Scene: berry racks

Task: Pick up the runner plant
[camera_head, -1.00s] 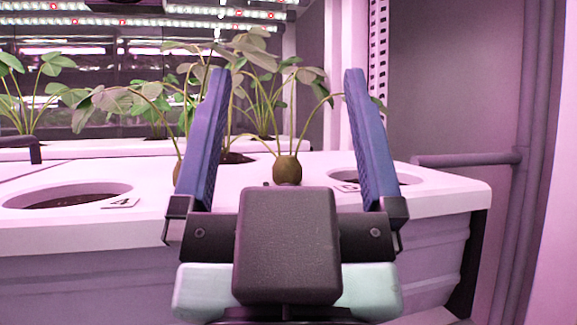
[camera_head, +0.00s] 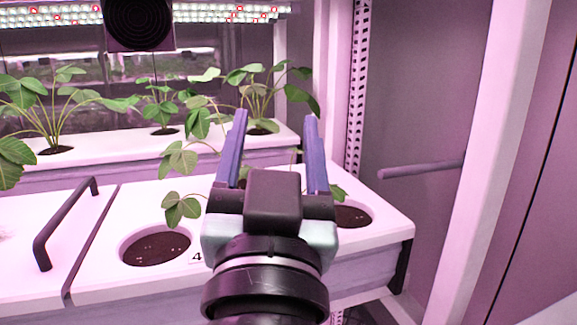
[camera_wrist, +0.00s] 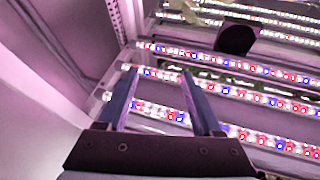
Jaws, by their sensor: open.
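The runner plant sits on the white front planter (camera_head: 362,180), mostly hidden behind my gripper. Green leaves (camera_head: 182,207) show to the left of my gripper, and a leaf (camera_head: 338,192) shows to its right. Its round brown root ball is hidden now. My gripper (camera_head: 276,117) is open, with its two blue fingers apart and pointing away and up in the head view. In the wrist view my gripper (camera_wrist: 158,75) has nothing between its fingers, and no plant can be made out clearly there.
Soil-filled holes (camera_head: 155,248) and (camera_head: 352,216) lie either side of my gripper, with a label "4" (camera_head: 197,257). A dark handle (camera_head: 62,222) stands left. Potted plants (camera_head: 258,90) grow in the rear planter. A rail (camera_head: 420,168) is at right. Light strips (camera_wrist: 230,92) fill the wrist view.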

